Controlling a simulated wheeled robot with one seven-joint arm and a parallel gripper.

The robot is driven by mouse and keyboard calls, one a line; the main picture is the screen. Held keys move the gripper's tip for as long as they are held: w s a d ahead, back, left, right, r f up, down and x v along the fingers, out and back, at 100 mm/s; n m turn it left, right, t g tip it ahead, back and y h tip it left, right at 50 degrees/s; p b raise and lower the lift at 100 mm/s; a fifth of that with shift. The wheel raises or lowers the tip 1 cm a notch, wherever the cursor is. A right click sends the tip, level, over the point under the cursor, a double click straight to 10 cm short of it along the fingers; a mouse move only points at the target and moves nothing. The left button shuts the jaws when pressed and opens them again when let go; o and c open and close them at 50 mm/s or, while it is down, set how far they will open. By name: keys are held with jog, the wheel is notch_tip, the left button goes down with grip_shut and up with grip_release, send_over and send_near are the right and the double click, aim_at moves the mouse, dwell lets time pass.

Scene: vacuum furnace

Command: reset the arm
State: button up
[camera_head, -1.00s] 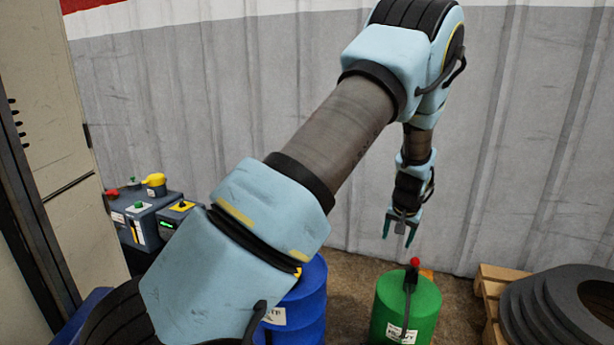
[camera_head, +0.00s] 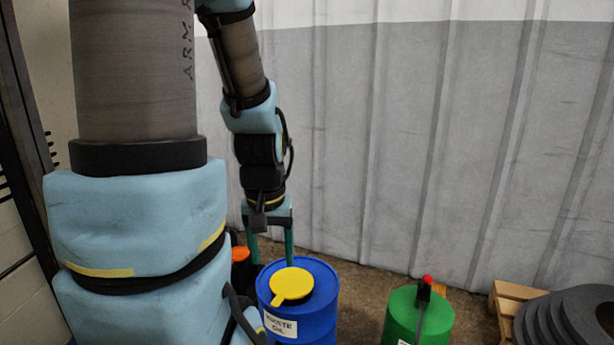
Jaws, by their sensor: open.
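My arm shows large on the left of the head view, its near links rising past the top edge. My gripper (camera_head: 271,262) hangs pointing down, with its two green fingers apart and nothing between them. In the picture it appears just above and behind the blue waste oil drum (camera_head: 322,300) with its yellow lid (camera_head: 291,286). I cannot tell the exact gap between the fingers and the drum.
A green drum (camera_head: 406,318) with a red-topped black fitting (camera_head: 424,288) stands to the right. A wooden pallet (camera_head: 506,300) and black rings (camera_head: 570,318) lie at far right. An orange-topped item (camera_head: 240,254) is partly hidden behind my arm. A corrugated wall (camera_head: 440,150) closes the back.

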notch_tip(320, 180, up, 16)
jog(key=p, duration=1.4)
jog(key=shift+p, duration=0.3)
